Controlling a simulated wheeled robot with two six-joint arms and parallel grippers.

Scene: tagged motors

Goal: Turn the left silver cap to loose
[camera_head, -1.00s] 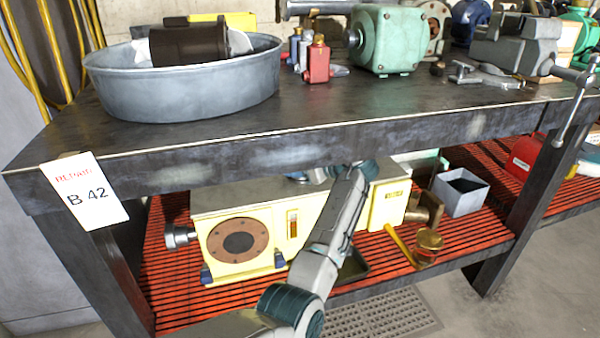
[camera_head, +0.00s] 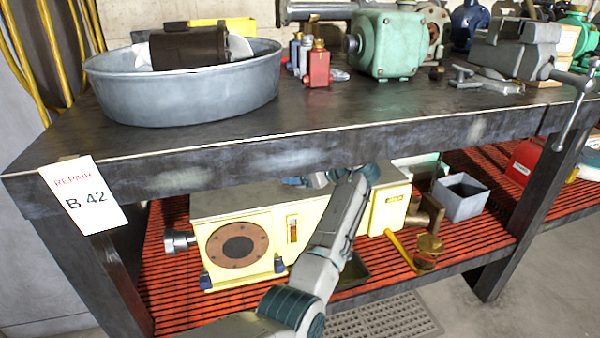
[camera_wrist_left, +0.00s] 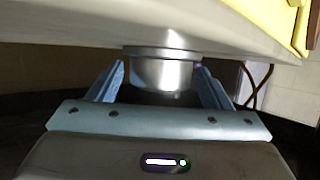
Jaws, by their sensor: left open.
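In the left wrist view a short silver cap (camera_wrist_left: 163,72) projects from a pale cream housing (camera_wrist_left: 80,18). My left gripper (camera_wrist_left: 160,70) is open, with one blue finger on each side of the cap; I cannot tell whether they touch it. In the head view the cream-yellow machine (camera_head: 275,215) sits on the lower shelf, with a silver knob (camera_head: 178,241) at its left end. My left arm (camera_head: 340,215) passes in front of the machine and bends in above it, under the benchtop. My right gripper is not in view.
The benchtop edge (camera_head: 270,160) hangs low over the machine. A grey open box (camera_head: 461,200) and a brass part (camera_head: 428,250) stand right of it on the red slatted shelf (camera_head: 180,290). A metal basin (camera_head: 180,95) stands on the bench.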

